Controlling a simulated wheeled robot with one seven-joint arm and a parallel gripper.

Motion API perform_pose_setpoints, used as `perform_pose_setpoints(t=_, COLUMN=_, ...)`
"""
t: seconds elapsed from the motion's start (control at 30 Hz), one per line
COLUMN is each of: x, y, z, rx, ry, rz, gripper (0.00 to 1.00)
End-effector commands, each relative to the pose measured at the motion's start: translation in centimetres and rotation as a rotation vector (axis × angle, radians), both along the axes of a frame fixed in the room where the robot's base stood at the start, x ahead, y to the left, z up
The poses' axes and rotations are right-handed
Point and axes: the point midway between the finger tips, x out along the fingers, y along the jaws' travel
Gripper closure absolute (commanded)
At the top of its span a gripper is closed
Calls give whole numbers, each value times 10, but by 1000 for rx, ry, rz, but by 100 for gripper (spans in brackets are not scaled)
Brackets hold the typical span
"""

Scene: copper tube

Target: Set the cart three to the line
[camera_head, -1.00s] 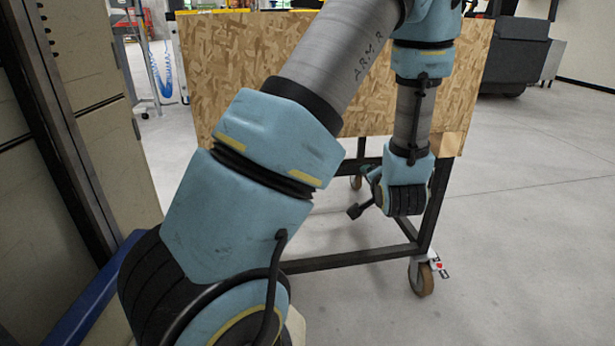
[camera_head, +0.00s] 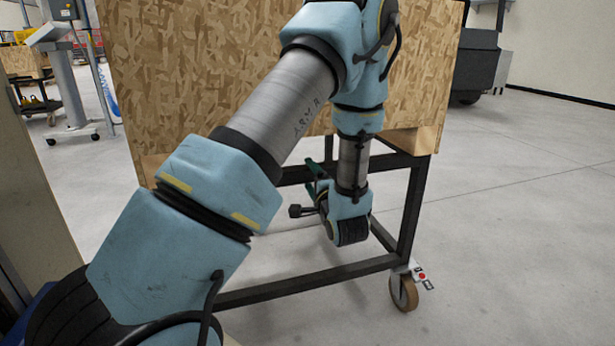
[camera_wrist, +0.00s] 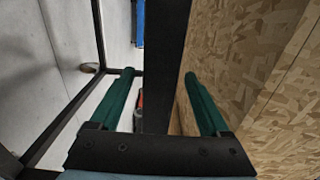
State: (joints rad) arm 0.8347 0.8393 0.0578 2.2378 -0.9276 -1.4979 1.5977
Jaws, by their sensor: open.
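The cart is a tall chipboard box (camera_head: 215,75) on a black metal frame (camera_head: 310,285) with castors; a front-right castor (camera_head: 404,290) shows. My gripper (camera_head: 309,192) is low beside the frame, below the box, partly hidden by my own arm. In the wrist view my gripper (camera_wrist: 162,75) has its two green fingers apart. A dark frame bar (camera_wrist: 168,50) runs between the fingertips in that view; I cannot tell whether they touch it. The chipboard (camera_wrist: 250,70) is on the right there. The cart's number and a clear target line are not visible.
A grey stand on wheels (camera_head: 75,85) is at the back left, near another chipboard cart (camera_head: 25,62). A dark machine (camera_head: 478,62) stands at the back right. A beige panel (camera_head: 35,200) is close on the left. The grey floor (camera_head: 530,230) at the right is open.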

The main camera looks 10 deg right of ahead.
Motion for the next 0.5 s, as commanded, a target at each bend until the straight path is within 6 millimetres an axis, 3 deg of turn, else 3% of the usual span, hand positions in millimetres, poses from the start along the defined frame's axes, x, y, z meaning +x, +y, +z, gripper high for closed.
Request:
perform_pose_setpoints(t=0.2, x=21, y=2, z=0, rx=-2, ry=0, rz=0, gripper=20)
perform_pose_setpoints(t=0.5, x=23, y=3, z=0, rx=-1, ry=1, rz=-1, gripper=20)
